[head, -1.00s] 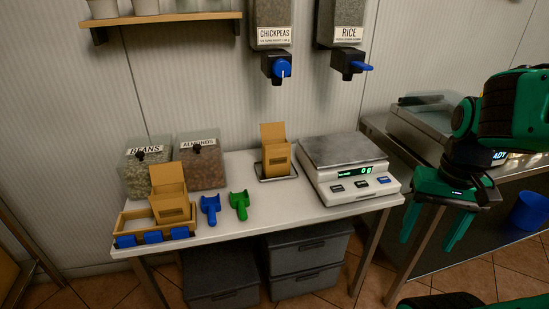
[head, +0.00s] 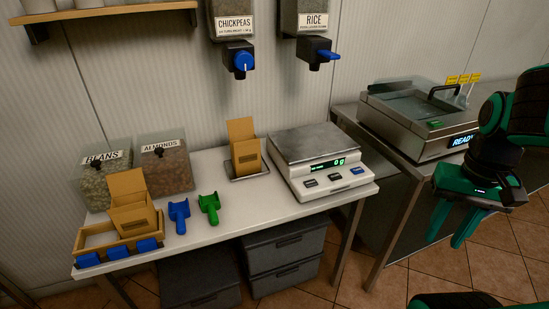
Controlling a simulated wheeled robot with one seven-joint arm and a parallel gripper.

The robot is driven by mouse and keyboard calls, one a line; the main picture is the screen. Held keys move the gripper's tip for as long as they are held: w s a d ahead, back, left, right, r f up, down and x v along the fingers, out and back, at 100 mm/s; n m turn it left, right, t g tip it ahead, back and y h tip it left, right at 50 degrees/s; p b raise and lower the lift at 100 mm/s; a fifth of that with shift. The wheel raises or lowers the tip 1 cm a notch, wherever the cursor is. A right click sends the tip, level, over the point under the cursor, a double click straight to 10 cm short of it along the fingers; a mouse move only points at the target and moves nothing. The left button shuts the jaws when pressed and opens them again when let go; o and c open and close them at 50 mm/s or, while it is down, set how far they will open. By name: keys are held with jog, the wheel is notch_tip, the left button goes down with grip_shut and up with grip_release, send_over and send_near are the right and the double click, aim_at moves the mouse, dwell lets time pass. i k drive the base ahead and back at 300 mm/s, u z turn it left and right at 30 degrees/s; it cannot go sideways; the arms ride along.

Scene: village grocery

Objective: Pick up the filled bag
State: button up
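Two brown paper bags stand open on the white table. One bag (head: 246,155) is upright on a small dark tray (head: 262,173) below the chickpeas dispenser (head: 240,40). The other bag (head: 133,219) stands in a wooden holder (head: 108,248) at the table's front left. I cannot see into either bag, so I cannot tell which is filled. My gripper (head: 456,243) is at the right, pointing down, fingers apart with nothing between them. It is well away from both bags, over the floor in front of the steel counter.
A scale (head: 320,165) reading 0 g stands right of the tray bag. Blue (head: 179,213) and green (head: 209,206) scoops lie between the bags. Beans (head: 101,183) and almonds (head: 166,168) bins stand behind. A machine showing READY (head: 418,118) sits on the right counter. A rice dispenser (head: 315,40) hangs above.

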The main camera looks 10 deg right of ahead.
aim_at(245, 150)
jog(key=z, duration=1.9)
jog(key=k, duration=1.35)
jog(key=u, duration=1.7)
jog(key=i, duration=1)
jog(key=z, duration=0.05)
